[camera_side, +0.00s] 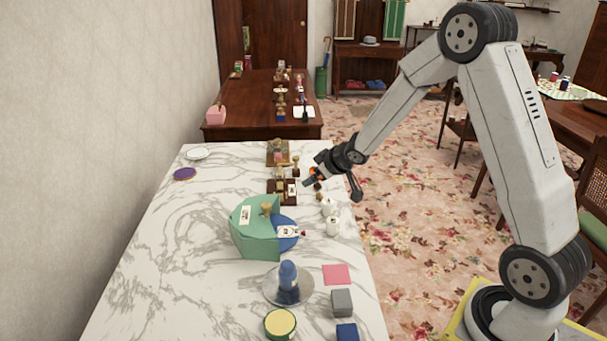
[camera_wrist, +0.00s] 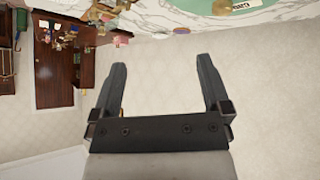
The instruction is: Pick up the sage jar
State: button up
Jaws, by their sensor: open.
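I cannot single out the sage jar for sure. A round, lidded container with a yellow top (camera_side: 280,323) and a dark green side stands at the near end of the marble table. Small white rounded items (camera_side: 332,226) stand near the table's right edge, too small to read. My gripper (camera_side: 333,186) is above the right edge of the table, beyond those white items and the green block. In the wrist view my gripper (camera_wrist: 161,62) shows two dark fingers spread apart with nothing between them. It faces mostly a pale wall there.
A green wedge-like block (camera_side: 256,238) with a white label stands mid-table by a blue disc (camera_side: 284,240). A blue item stands on a round plate (camera_side: 303,295). Wooden stands (camera_side: 283,199) are near my gripper. The marble table's (camera_side: 160,265) left side is mostly clear.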

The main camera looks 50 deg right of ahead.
jog(key=w+d+f+n+t+y, duration=0.1)
jog(key=w+d+f+t, duration=0.1)
jog(key=w+d+f, duration=0.3)
jog(key=n+y, duration=0.2)
send_over(329, 205)
jog(key=w, duration=0.3)
jog(key=s+d+f+n+y, duration=0.1)
jog(key=s+d+f+y, duration=0.1)
jog(key=f, duration=0.1)
jog(key=s+d+f+y, duration=0.2)
jog(key=s+f, duration=0.1)
jog(key=f, duration=0.1)
jog(key=s+d+f+n+y, duration=0.1)
jog(key=s+d+f+y, duration=0.1)
jog(key=f, duration=0.2)
jog(key=shift+s+f+n, duration=0.15)
jog(key=shift+s+n, duration=0.1)
jog(key=shift+n, duration=0.05)
jog(key=shift+x, duration=1.3)
jog(key=shift+x, duration=2.65)
jog(key=shift+s+a, duration=0.15)
jog(key=shift+a, duration=0.05)
